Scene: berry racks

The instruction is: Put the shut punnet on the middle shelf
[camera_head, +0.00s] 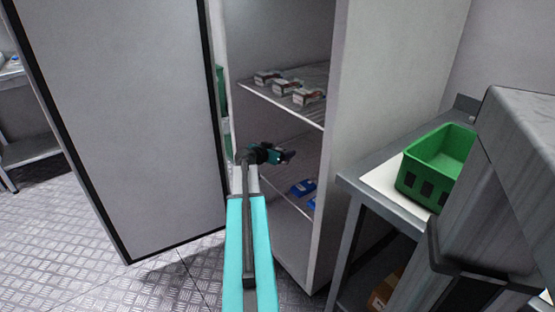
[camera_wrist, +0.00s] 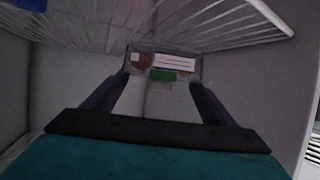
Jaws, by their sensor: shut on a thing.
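The punnet (camera_wrist: 163,64) is a clear box with dark red contents, a pale label and a green patch at its near side. It looks shut. My gripper (camera_wrist: 160,82) is shut on it, one finger at each side. In the head view my gripper (camera_head: 278,154) is inside the open cabinet (camera_head: 391,110), between an upper shelf (camera_head: 252,91) and a lower shelf (camera_head: 276,190). The held punnet is too dark and small to make out there. The wrist view does not show whether it touches a shelf.
White-and-red packs (camera_head: 285,85) stand on the upper shelf. Blue packs (camera_head: 302,188) lie on the lower shelf, toward its right. The cabinet door (camera_head: 125,120) stands open at left. A green crate (camera_head: 425,180) is on the bench at right. A wire shelf (camera_wrist: 190,20) crosses the wrist view's top.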

